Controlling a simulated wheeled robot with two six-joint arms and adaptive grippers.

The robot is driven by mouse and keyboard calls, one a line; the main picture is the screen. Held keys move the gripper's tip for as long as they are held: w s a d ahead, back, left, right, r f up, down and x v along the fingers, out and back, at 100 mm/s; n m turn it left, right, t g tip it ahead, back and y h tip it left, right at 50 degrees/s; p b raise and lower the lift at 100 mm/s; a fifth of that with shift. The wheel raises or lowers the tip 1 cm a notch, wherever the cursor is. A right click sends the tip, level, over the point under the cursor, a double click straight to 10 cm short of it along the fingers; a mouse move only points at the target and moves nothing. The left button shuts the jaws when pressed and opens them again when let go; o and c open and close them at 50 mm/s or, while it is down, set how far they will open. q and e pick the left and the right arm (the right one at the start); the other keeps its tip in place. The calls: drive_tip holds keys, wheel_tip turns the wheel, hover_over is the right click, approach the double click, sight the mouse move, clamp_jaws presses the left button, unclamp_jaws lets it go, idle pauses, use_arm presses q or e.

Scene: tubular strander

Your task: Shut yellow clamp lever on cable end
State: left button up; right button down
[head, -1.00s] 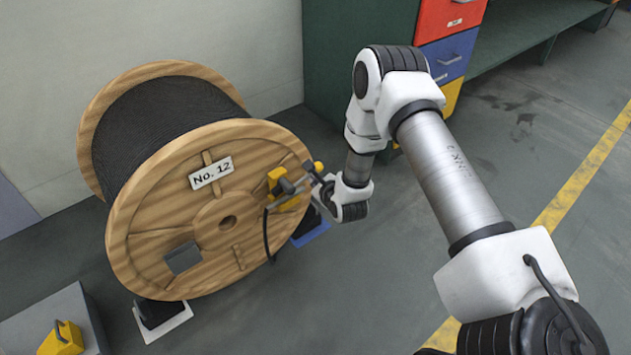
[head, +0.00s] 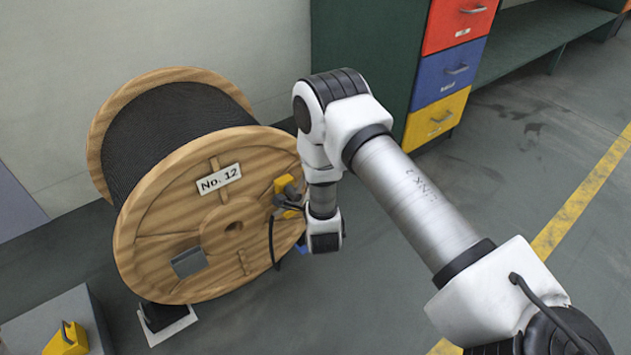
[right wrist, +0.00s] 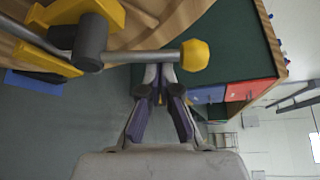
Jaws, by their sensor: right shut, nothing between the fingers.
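The yellow clamp (head: 286,185) sits on the right side of the wooden reel's face (head: 190,220), partly hidden by my right arm in the head view. A black cable (head: 271,240) hangs down from it. In the right wrist view, the clamp's yellow body (right wrist: 100,10) is at the upper left. Its grey lever bar (right wrist: 142,57) runs right from a dark pivot to a yellow knob (right wrist: 195,55). My right gripper (right wrist: 160,72) is shut and empty, its tips at the bar between pivot and knob. I cannot tell whether they touch. My left gripper is not in view.
A green cabinet with red, blue and yellow drawers (head: 450,68) stands behind my right arm. A grey box (head: 35,322) with a yellow object (head: 66,340) on it is at the lower left. Open floor lies right of the reel.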

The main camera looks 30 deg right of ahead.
drive_tip(key=shift+s+a+r+n+t+p, duration=0.1)
drive_tip(key=shift+a+r+n+t+p, duration=0.2)
drive_tip(key=shift+a, duration=0.35)
drive_tip(key=shift+a+r+n+p, duration=0.1)
drive_tip(key=shift+a+n+p, duration=0.25)
drive_tip(key=shift+a, duration=0.25)
drive_tip(key=shift+a, duration=0.1)
